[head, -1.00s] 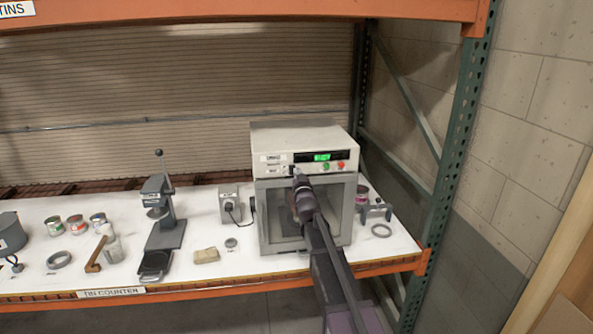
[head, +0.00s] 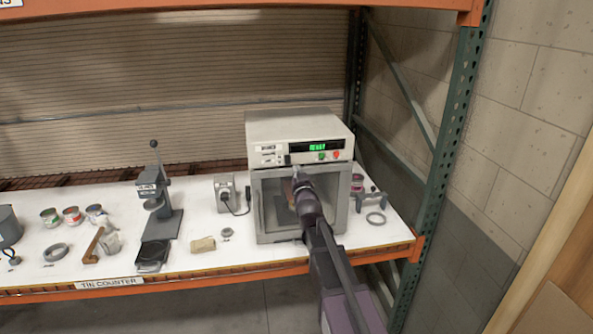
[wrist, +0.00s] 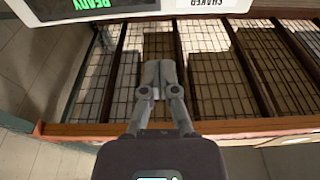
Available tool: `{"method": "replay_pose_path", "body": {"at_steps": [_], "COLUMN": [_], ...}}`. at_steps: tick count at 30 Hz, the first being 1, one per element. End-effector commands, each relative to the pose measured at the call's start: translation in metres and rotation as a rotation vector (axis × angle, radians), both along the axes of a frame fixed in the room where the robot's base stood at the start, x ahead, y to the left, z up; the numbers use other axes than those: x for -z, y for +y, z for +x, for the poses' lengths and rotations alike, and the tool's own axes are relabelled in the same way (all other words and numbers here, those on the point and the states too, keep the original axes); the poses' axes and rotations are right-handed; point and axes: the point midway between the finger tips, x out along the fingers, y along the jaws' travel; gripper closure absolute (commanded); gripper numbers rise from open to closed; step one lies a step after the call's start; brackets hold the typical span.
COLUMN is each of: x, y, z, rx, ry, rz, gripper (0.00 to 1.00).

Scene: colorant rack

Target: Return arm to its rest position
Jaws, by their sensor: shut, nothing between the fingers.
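My arm reaches up in front of the white and grey shaker machine (head: 300,140) on the counter. In the head view the wrist hides part of the machine's glass door, and my fingers are too small to make out there. In the wrist view my gripper (wrist: 152,95) is shut and empty, its fingertips together. The machine's panel edge (wrist: 120,8), with a green "READY" display and a "SHAKER" label, shows at the top of the wrist view. The door looks closed in the head view.
The white counter (head: 215,262) holds a lever press (head: 158,205), several small cans, a wooden-handled tool (head: 92,246), a beige block (head: 202,244) and a ring (head: 376,218). A green rack upright (head: 447,165) stands at right. Open floor lies below the counter's front edge.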

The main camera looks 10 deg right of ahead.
Motion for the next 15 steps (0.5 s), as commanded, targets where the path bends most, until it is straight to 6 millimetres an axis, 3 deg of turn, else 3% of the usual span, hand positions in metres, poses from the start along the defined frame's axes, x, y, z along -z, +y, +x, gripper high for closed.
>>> {"method": "replay_pose_path", "body": {"at_steps": [8,15], "x": [0.017,0.075], "y": [0.000,-0.001], "z": [-0.005,-0.025], "rx": [0.001,0.007], "ry": [0.058,0.269], "rz": [0.000,0.001], "gripper": [1.00,1.00]}}
